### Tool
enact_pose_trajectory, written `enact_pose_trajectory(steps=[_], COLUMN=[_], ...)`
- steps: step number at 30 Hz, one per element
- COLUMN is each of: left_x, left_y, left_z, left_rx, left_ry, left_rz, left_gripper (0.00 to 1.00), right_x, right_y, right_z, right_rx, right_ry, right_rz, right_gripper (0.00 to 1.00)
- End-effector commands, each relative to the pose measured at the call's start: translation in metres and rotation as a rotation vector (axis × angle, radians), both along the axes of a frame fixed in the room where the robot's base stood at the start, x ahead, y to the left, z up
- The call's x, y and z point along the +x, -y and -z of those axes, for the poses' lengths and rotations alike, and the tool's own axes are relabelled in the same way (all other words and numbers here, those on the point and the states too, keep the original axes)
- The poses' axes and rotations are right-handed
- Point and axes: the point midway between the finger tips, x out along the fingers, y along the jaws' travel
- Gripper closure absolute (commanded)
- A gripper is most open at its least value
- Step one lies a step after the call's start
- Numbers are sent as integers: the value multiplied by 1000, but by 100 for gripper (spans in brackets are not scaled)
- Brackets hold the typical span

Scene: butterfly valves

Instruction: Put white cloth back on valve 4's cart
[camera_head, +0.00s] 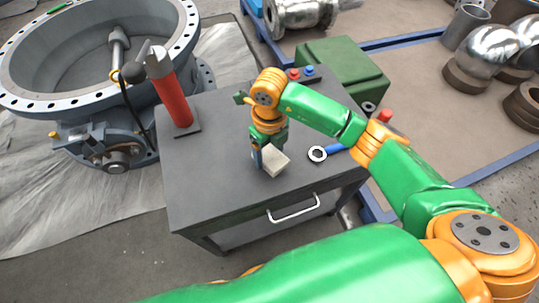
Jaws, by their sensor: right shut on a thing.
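A small folded white cloth (274,161) shows at the tip of my right gripper (263,155), which points down over the dark grey cart (214,187). The gripper is shut on the cloth. The cloth is at or just above the cart top; I cannot tell whether it touches. The gripper's fingers hide part of the cloth. A large green arm link of mine fills the lower middle of the view. The left gripper does not show. The large grey butterfly valve (40,95) stands left of the cart; no number is readable on it.
A red cylinder with a grey top (172,97) stands on the cart's left back. A ring-ended blue tool (318,154) lies right of the cloth. A green box (343,67) stands behind the cart. Metal pipe parts (490,51) lie at the right. The cart's front top is clear.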

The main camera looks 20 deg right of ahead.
Motion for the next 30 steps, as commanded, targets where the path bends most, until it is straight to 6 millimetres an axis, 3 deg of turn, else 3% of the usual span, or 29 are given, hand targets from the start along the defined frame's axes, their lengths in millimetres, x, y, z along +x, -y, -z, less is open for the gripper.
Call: enact_pose_trajectory(steps=[3,12,13,15,16,25,30], left_x=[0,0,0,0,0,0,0], left_y=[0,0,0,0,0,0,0], left_z=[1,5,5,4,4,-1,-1], left_rx=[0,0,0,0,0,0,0], left_ry=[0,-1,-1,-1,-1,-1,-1], left_rz=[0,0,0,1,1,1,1], left_gripper=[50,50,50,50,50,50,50], right_x=[-1,0,0,0,0,0,2], right_y=[0,0,0,0,0,0,0], right_z=[20,23,23,22,22,14,-23], right_rx=[1,0,0,0,0,0,1], right_ry=[-4,0,0,0,0,1,6], right_rz=[-1,-2,-2,-2,-2,-3,-4], right_gripper=[78,78,24,5,0,0,0])
